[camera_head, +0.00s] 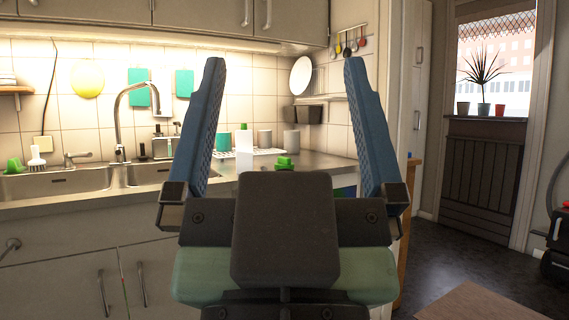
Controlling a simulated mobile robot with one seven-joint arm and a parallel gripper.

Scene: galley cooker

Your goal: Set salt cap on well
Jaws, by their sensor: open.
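My gripper (282,64) is open and empty, with its two blue fingers raised and wide apart in the foreground. Between the fingers, farther back on the counter, lies a small green piece (285,162) that may be the salt cap. Just left of it stands a white upright block or container (244,150) with a bit of green at its top. I cannot tell which thing is the well. The gripper's body hides part of the counter's front.
The worktop (325,162) carries grey canisters (291,140) and a white rack behind the small items. A double sink (60,182) with a tall tap (122,110) lies left. A wall shelf holds a white plate (302,76). The dark floor at right is mostly open.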

